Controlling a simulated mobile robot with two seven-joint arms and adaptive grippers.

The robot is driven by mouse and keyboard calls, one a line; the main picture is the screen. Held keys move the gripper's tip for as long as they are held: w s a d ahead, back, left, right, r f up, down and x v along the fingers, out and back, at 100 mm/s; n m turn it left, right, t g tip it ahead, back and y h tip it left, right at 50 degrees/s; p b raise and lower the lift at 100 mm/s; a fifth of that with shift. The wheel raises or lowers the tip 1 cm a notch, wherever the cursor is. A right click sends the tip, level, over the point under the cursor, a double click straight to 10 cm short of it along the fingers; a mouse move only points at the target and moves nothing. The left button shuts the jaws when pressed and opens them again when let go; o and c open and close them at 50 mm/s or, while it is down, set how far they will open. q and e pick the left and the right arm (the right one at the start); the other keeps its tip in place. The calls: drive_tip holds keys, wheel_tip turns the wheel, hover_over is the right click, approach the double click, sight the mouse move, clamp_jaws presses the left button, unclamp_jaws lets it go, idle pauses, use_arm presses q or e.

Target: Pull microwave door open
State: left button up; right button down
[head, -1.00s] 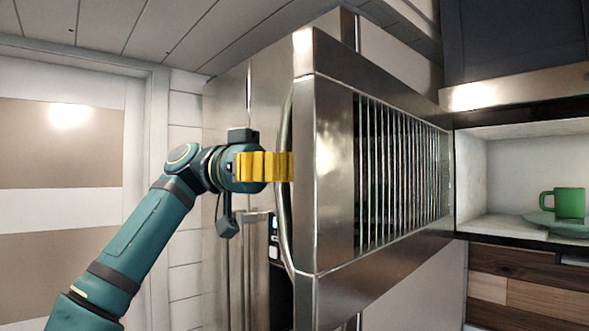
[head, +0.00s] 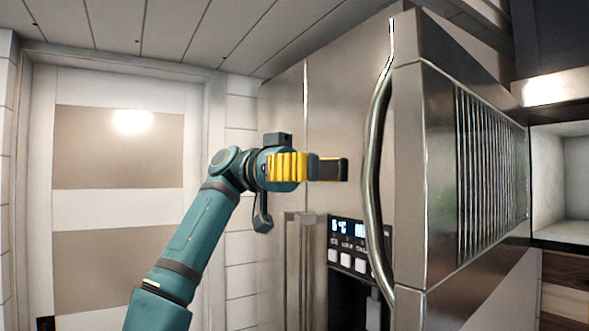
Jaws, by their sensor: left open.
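The steel microwave door (head: 409,180) stands swung out toward me, edge-on, with its barred inner face turned right. Its long curved handle (head: 374,160) runs down the left side of the door edge. The white microwave cavity (head: 560,170) shows open at the right edge of the picture, partly cut off. My left gripper (head: 340,169), with a yellow section and dark fingers, is open and empty. It is left of the handle, with a gap between them. My right gripper is out of view.
A tall steel fridge (head: 345,110) with a dispenser panel (head: 352,245) stands behind the left gripper and the handle. A panelled door (head: 120,210) is at the left. Dark wood drawers (head: 567,290) are below the cavity.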

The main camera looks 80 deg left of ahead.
use_arm(q)
drive_tip(key=v, duration=0.6)
drive_tip(key=shift+s+a, duration=0.25)
